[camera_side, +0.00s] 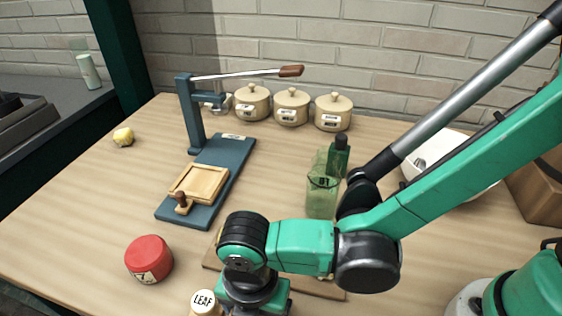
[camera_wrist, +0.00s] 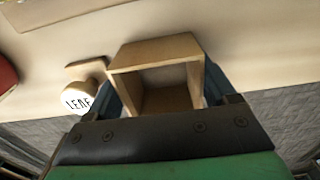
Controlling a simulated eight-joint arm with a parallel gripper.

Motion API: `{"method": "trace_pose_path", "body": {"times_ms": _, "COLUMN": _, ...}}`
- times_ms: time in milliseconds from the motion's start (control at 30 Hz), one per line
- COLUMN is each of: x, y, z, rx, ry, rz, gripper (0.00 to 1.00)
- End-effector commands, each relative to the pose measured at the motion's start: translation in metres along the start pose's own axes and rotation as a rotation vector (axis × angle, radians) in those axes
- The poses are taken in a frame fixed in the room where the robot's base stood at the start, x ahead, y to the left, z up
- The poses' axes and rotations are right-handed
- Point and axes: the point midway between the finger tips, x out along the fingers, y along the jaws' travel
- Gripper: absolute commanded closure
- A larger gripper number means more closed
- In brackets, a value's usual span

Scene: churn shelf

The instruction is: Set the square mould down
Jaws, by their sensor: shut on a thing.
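The square mould (camera_wrist: 155,50) is a pale wooden open-ended box, seen in the wrist view between the two fingers of my gripper (camera_wrist: 168,85). My gripper is shut on it, with one finger along each side. In the side view my wrist hides the mould, and the fingers are below the picture's edge or behind the wrist. Whether the mould touches the surface below cannot be told. A round-topped piece marked LEAF (camera_wrist: 77,101) stands just left of the mould; it also shows in the side view (camera_side: 204,302).
A blue lever press (camera_side: 210,150) carries a square wooden tray (camera_side: 199,183) on its base. A red tin (camera_side: 149,259) stands front left. A wooden board (camera_side: 212,261) lies partly under my wrist. Green bottles (camera_side: 322,195) stand right of the press, lidded pots (camera_side: 291,106) behind.

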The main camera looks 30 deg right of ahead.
Motion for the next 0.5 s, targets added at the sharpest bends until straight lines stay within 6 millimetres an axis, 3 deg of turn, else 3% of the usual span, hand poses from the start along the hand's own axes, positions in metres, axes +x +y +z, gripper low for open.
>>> {"method": "trace_pose_path", "body": {"times_ms": 333, "x": 0.0034, "y": 0.0002, "z": 0.0, "rx": 0.0, "ry": 0.0, "rz": 0.0, "gripper": 0.81}}
{"method": "trace_pose_path", "body": {"times_ms": 367, "x": 0.0029, "y": 0.0002, "z": 0.0, "rx": 0.0, "ry": 0.0, "rz": 0.0, "gripper": 0.14}}
{"method": "trace_pose_path", "body": {"times_ms": 400, "x": 0.0028, "y": 0.0002, "z": 0.0, "rx": 0.0, "ry": 0.0, "rz": 0.0, "gripper": 0.02}}
{"method": "trace_pose_path", "body": {"times_ms": 500, "x": 0.0027, "y": 0.0002, "z": 0.0, "rx": 0.0, "ry": 0.0, "rz": 0.0, "gripper": 0.0}}
